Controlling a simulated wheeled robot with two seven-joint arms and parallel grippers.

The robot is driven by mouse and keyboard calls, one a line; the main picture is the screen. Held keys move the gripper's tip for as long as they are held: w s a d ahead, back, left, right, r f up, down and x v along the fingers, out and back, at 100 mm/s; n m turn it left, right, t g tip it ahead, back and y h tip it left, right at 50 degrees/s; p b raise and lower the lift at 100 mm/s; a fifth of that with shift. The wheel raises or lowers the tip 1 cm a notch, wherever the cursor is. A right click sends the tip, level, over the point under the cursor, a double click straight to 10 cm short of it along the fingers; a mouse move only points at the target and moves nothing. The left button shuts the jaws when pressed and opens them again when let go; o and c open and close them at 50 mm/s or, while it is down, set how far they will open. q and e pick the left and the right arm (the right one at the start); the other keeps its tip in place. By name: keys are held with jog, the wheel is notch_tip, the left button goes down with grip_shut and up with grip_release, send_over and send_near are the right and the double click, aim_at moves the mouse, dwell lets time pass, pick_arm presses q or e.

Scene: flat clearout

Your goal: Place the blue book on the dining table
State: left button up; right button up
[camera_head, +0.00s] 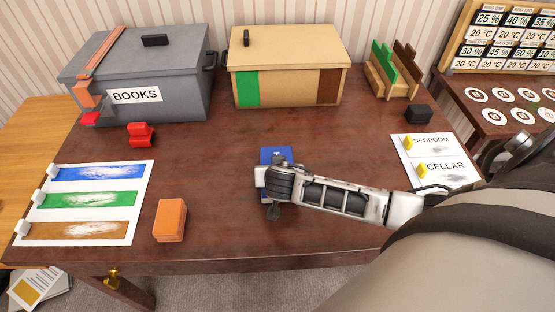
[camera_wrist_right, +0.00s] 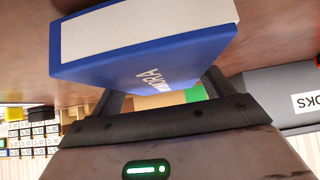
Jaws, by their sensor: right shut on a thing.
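The blue book (camera_head: 275,154) shows at the middle of the dark wooden table (camera_head: 210,180) in the head view, partly covered by my right gripper (camera_head: 270,180). In the right wrist view the blue book (camera_wrist_right: 200,45) fills the top, with its pale pages and white cover lettering showing. My right gripper (camera_wrist_right: 165,95) is shut on the book. I cannot tell whether the book touches the table. My left gripper is not in view.
A grey box labelled BOOKS (camera_head: 185,75) and a tan box (camera_head: 285,62) stand at the back. A colour-striped sheet (camera_head: 148,175), an orange block (camera_head: 170,220) and a red object (camera_head: 141,135) lie left. Table around the book is clear.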

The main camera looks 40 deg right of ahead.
jog(key=shift+f, duration=0.1)
jog(key=o, duration=1.1)
jog(key=shift+f, duration=0.15)
jog(key=shift+o, duration=0.2)
jog(key=shift+r, duration=0.2)
jog(key=shift+s+a+r, duration=0.1)
jog(key=shift+s+a, duration=0.05)
jog(key=v, duration=1.1)
jog(key=shift+s+r, duration=0.15)
jog(key=shift+r, duration=0.05)
